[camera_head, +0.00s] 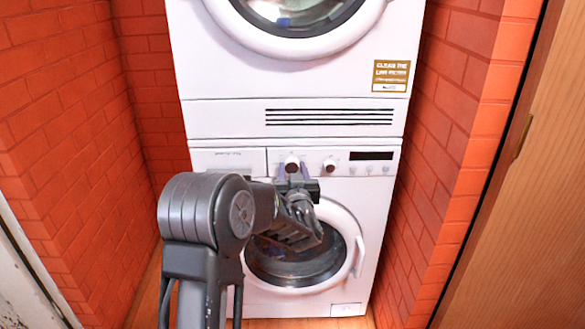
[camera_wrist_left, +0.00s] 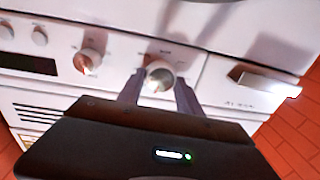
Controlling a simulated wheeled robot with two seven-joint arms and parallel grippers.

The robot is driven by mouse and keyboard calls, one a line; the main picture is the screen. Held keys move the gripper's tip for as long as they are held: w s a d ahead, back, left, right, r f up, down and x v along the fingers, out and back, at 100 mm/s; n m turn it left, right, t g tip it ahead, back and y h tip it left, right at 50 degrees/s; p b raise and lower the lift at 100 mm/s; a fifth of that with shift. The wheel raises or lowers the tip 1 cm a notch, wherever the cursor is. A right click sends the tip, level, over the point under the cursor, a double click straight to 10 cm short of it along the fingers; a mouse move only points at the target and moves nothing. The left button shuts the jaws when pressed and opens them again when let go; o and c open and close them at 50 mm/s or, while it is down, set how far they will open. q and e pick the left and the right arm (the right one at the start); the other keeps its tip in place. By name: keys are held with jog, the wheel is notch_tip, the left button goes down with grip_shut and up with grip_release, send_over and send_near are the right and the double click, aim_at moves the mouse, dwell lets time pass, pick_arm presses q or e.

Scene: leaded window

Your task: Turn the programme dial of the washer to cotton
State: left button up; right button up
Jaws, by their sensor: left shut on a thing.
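The white washer (camera_head: 215,163) is the lower of two stacked machines. Its control panel has two round dials. My left gripper (camera_head: 293,173) is shut on the left dial (camera_head: 292,162), with one finger on each side of it. The wrist view shows the same dial (camera_wrist_left: 159,76) between the fingertips (camera_wrist_left: 160,90), with a pale pointer mark on its face. The other dial (camera_head: 330,166) stands free; it also shows in the wrist view (camera_wrist_left: 88,62). The lettering around the dials is too small to read, so I cannot tell the setting. My right gripper is out of view.
A dryer (camera_head: 225,85) sits on top of the washer. The washer's round door (camera_head: 342,230) is below the panel, partly behind my left arm. Brick walls stand close on the left (camera_head: 70,120) and right (camera_head: 460,130). A wooden door (camera_head: 530,200) is at far right.

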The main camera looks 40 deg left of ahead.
pick_arm(q)
jog(key=m+p, duration=0.1)
jog(key=m, duration=0.2)
jog(key=shift+p, duration=0.35)
jog(key=shift+d+f+m+p, duration=0.1)
jog(key=shift+m+p, duration=0.55)
jog(key=shift+m, duration=1.15)
jog(key=o, duration=1.4)
jog(key=v, duration=0.7)
jog(key=shift+s+d+f+p, duration=0.1)
jog(key=shift+s+d+p, duration=0.1)
jog(key=shift+s+p, duration=0.1)
